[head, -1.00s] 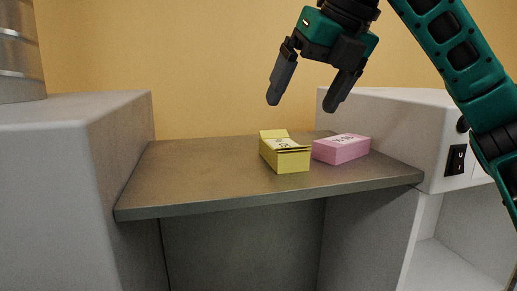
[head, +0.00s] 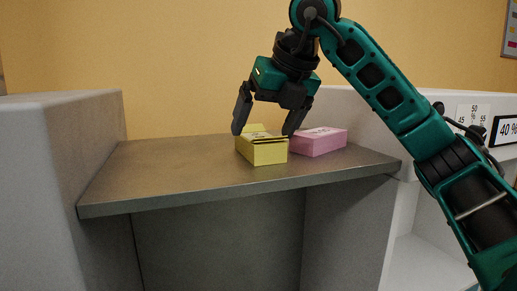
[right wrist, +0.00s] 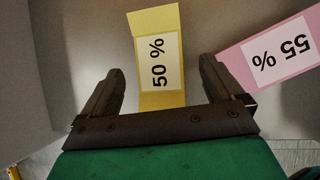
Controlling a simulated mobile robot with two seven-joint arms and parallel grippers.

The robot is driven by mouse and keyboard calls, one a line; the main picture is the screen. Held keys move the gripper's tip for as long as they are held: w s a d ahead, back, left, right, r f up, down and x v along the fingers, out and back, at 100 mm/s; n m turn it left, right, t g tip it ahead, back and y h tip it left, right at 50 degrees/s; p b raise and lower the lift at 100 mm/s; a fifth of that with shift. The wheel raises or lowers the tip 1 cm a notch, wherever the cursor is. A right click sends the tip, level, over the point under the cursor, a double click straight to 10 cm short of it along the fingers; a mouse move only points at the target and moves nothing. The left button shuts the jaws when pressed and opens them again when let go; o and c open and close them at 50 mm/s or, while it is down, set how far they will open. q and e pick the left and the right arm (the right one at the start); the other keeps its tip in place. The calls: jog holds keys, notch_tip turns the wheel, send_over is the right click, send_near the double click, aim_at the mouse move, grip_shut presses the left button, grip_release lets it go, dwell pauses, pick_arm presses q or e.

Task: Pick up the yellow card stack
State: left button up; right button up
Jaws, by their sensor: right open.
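The yellow card stack (head: 263,151) sits on the grey shelf (head: 150,172). In the right wrist view the yellow card stack (right wrist: 157,62) has a white label reading "50 %". My right gripper (head: 265,130) is open and empty, pointing down just above the yellow stack, with its fingers to either side of it in the head view. In the right wrist view the right gripper (right wrist: 158,85) has the near end of the stack between its fingers. Whether the fingers reach down beside it I cannot tell. My left gripper is in neither view.
A pink card stack (head: 319,141) stands close to the right of the yellow one, and its label (right wrist: 280,50) reads "55 %". A grey block (head: 60,150) rises left of the shelf, and a light housing (head: 350,110) stands behind and right. The shelf's left part is clear.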

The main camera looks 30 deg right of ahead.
jog(key=shift+x, duration=1.2)
jog(key=c, duration=1.2)
